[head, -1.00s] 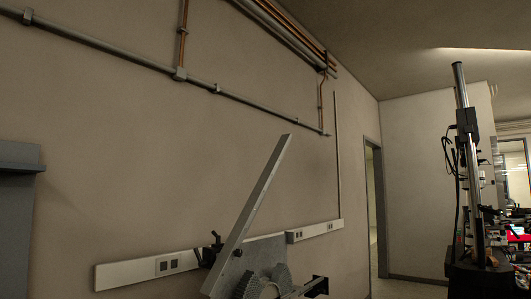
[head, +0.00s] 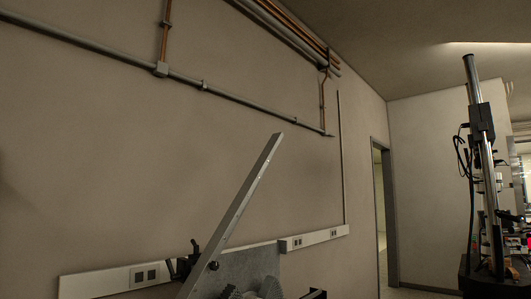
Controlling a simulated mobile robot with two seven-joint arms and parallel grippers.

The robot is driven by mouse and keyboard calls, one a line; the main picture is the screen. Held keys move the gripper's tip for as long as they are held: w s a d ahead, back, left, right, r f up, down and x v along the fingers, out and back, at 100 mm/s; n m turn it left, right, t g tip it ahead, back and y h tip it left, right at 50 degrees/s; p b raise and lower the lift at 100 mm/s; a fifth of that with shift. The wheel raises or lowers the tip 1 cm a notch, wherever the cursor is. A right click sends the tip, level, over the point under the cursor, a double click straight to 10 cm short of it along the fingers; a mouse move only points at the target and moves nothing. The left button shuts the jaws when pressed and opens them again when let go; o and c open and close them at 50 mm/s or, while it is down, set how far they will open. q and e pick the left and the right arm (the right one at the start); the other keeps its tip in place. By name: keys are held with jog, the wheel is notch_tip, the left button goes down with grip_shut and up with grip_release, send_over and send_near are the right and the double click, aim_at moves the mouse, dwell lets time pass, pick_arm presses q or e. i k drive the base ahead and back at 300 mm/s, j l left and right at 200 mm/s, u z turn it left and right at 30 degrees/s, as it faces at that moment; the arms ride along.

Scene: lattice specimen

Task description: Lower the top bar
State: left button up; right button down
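The top bar is most likely the long, flat grey bar (head: 236,211), which rises steeply to the upper right from the bottom of the head view. Its upper end is free in the air in front of the wall; its lower end is cut off by the frame edge. A dark round knob (head: 213,266) sits beside the bar, low down. Behind it is a speckled grey plate (head: 255,262), with grey toothed gears (head: 270,288) partly visible at the bottom edge. A black clamp-like part (head: 185,262) is left of the bar. Neither gripper can be made out.
A white socket trunking (head: 105,283) runs along the wall behind the bar. Grey and copper pipes cross the wall above. A doorway (head: 383,215) is at centre right. A tall metal column with black equipment (head: 482,160) stands at right.

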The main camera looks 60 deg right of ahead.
aim_at(212, 251)
jog(key=l+u, duration=0.1)
jog(key=l, duration=0.35)
jog(key=k+l+u, duration=0.1)
jog(key=l, duration=0.35)
jog(key=k+l, duration=0.1)
jog(key=l, duration=0.35)
jog(key=k+l+u, duration=0.15)
jog(key=l, duration=0.3)
jog(key=k+l, duration=0.1)
jog(key=l, duration=0.35)
jog(key=k+l, duration=0.1)
jog(key=l, duration=0.75)
jog(key=k+l, duration=0.15)
jog(key=l, duration=0.3)
